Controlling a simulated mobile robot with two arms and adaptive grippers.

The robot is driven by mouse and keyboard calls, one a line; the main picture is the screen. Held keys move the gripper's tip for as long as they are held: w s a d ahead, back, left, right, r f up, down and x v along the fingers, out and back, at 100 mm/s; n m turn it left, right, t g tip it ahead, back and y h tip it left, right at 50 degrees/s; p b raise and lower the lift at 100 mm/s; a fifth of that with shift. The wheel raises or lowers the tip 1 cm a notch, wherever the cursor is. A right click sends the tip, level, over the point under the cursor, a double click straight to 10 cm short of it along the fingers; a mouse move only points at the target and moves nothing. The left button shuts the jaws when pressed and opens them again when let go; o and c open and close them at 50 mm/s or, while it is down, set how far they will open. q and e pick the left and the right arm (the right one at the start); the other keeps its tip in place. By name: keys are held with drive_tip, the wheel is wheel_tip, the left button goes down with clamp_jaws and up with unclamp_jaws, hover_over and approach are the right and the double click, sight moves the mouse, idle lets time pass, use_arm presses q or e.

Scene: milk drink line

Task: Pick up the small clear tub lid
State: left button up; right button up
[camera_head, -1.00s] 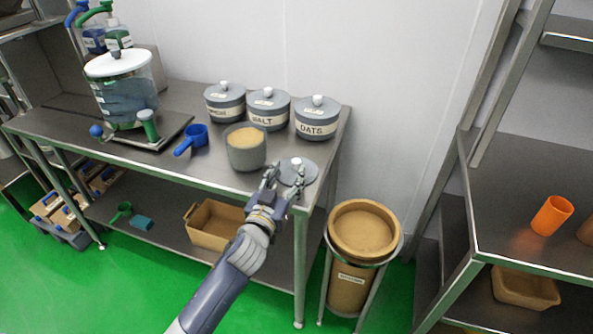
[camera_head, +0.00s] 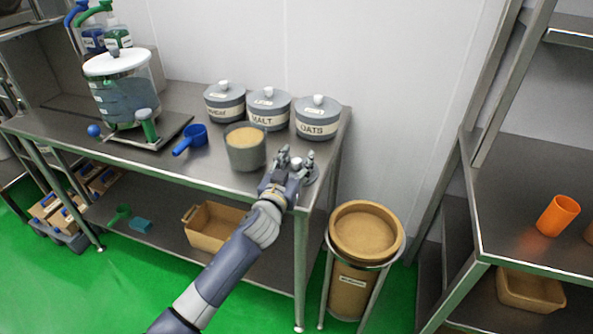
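A small round grey lid (camera_head: 314,174) with a pale knob lies near the right front corner of the steel table, largely hidden by my gripper. It looks grey rather than clear. My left gripper (camera_head: 296,158) is over the lid, its two fingers apart on either side of the knob. I cannot tell whether they touch it. An open grey tub (camera_head: 246,155) full of tan powder stands just left of the lid. My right gripper is not in view.
A tan bin (camera_head: 362,238) stands right of the table. An orange cup (camera_head: 557,216) is on the right shelf.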

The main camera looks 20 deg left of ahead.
use_arm(q)
clamp_jaws()
